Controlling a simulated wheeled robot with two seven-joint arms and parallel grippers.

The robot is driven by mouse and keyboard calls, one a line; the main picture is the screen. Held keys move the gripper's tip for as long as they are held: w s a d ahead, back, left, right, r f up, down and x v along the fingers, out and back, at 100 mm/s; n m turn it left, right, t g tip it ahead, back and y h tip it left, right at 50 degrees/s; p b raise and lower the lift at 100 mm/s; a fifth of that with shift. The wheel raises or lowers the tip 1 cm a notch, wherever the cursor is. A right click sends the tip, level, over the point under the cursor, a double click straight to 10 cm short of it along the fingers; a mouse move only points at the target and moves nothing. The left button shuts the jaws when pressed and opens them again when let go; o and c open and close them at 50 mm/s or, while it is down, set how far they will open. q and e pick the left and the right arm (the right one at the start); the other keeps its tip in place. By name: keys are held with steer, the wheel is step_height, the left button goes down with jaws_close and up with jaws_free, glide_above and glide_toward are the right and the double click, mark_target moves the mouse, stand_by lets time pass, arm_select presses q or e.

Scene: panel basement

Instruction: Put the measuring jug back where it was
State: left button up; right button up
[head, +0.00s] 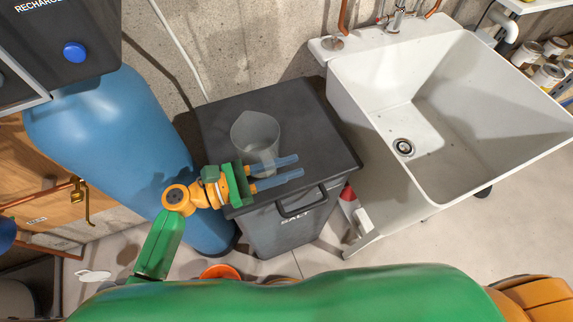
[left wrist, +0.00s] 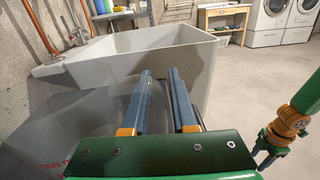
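The measuring jug (head: 255,134) is clear grey and stands upright on the dark lid of the salt bin (head: 315,128). Its handle faces the front of the bin, by my left gripper. My left gripper (head: 300,166) lies level over the bin's front edge, fingers pointing right, with a gap between them. The jug's handle is at the fingers; I cannot tell whether they touch it. In the left wrist view the fingers (left wrist: 159,74) are apart, and the see-through jug (left wrist: 85,120) fills the left side.
A white utility sink (head: 450,90) stands right of the bin. A blue tank (head: 110,130) stands close on the left. The bin has a black front handle (head: 302,203). The lid right of the jug is clear. An orange bucket (head: 220,272) is on the floor.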

arm_select(q)
steer(key=shift+o, duration=0.6)
steer(key=shift+r, duration=0.1)
steer(key=shift+a+r, duration=0.1)
steer(key=shift+a, duration=0.05)
steer(key=b+v, duration=0.2)
steer(key=v, duration=0.9)
steer(key=shift+s, duration=0.1)
steer(key=shift+s+a, duration=0.1)
steer(key=shift+a, duration=0.3)
